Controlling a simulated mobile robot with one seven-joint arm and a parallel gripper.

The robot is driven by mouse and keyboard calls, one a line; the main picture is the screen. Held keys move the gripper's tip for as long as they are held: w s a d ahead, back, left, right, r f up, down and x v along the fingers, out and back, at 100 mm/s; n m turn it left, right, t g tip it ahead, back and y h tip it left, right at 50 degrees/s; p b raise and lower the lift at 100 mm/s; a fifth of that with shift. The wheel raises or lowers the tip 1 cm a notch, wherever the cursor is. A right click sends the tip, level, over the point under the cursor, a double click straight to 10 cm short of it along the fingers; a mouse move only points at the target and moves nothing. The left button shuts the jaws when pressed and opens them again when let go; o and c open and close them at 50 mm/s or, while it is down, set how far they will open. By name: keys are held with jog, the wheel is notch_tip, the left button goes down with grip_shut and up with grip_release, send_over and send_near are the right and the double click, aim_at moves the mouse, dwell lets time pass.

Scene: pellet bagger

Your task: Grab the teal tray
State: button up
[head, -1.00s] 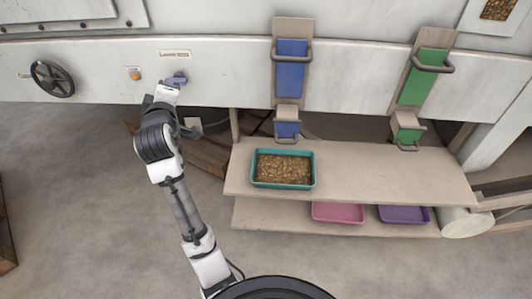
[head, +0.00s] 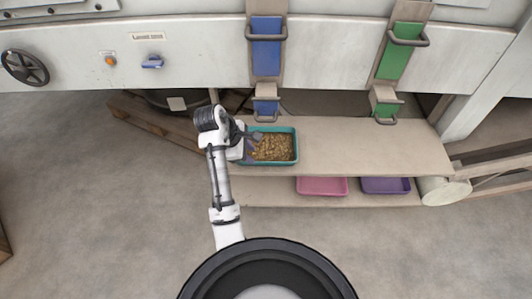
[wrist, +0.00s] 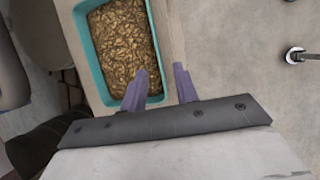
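The teal tray (head: 270,163), full of brown pellets, sits at the left end of the upper shelf. In the wrist view the tray (wrist: 90,55) fills the upper left. My gripper (head: 252,146) is at the tray's left side in the head view. In the wrist view my gripper's (wrist: 162,86) two purple fingers are apart with nothing held between them. The left finger overlaps the tray's near corner and the right finger lies outside its wall. I cannot tell whether either finger touches the tray.
A pink tray (head: 322,187) and a purple tray (head: 386,186) sit on the lower shelf. A blue chute (head: 266,50) hangs above the teal tray, a green chute (head: 400,50) further right. The upper shelf (head: 370,150) is clear right of the teal tray.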

aim_at(262, 162)
jog(key=shift+b+x, duration=0.95)
jog(key=shift+x, duration=0.55)
jog(key=shift+d+p+x, duration=0.2)
jog(key=shift+p+x, duration=0.2)
jog(key=shift+x, duration=2.2)
jog(key=shift+w+r, duration=0.15)
grip_shut()
